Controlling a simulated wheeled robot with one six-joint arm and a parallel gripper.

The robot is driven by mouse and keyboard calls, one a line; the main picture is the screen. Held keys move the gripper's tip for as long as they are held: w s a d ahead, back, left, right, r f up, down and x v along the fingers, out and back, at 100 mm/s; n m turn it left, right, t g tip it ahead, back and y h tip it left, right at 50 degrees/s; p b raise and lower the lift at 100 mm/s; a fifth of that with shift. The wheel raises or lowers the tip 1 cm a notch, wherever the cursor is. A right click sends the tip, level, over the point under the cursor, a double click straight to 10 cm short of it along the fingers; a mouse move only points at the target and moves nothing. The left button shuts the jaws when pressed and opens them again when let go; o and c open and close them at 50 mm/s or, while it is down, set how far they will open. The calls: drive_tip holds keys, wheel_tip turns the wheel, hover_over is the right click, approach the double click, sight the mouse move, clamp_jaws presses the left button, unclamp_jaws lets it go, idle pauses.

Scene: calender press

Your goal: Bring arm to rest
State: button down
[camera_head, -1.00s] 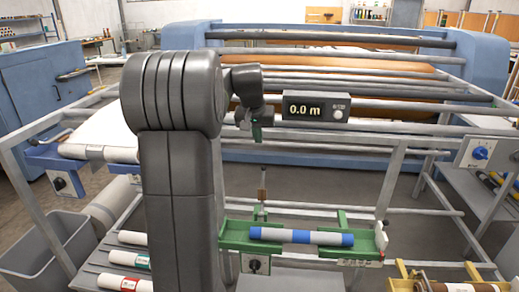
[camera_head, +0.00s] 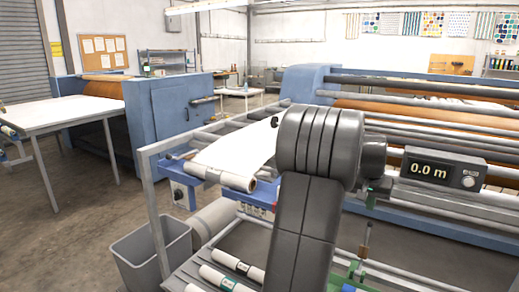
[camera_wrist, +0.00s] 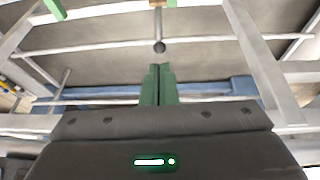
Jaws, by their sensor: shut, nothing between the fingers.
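My gripper (camera_wrist: 159,80) shows in the wrist view with its two green fingers together and nothing between them. Beyond the fingertips a thin upright rod with a dark ball end shows, apart from them as far as I can tell. In the head view my arm stands upright in the middle right, its big grey joint at the top. The wrist is mostly hidden behind that joint; a bit of green finger (camera_head: 371,200) shows just right of it.
A counter display (camera_head: 442,170) reading 0.0 m is right of my arm. A white roll (camera_head: 231,180) lies on the frame at left. A grey bin (camera_head: 152,250) stands on the floor. White tables and the blue machine (camera_head: 182,118) are at back left, with open floor in front.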

sight(370, 224)
drive_tip(key=b+x, duration=0.1)
drive_tip(key=x, duration=0.6)
drive_tip(key=shift+d+f+b, duration=0.15)
drive_tip(key=shift+b, duration=0.25)
drive_tip(key=shift+s, duration=0.2)
drive_tip(key=shift+r, duration=0.3)
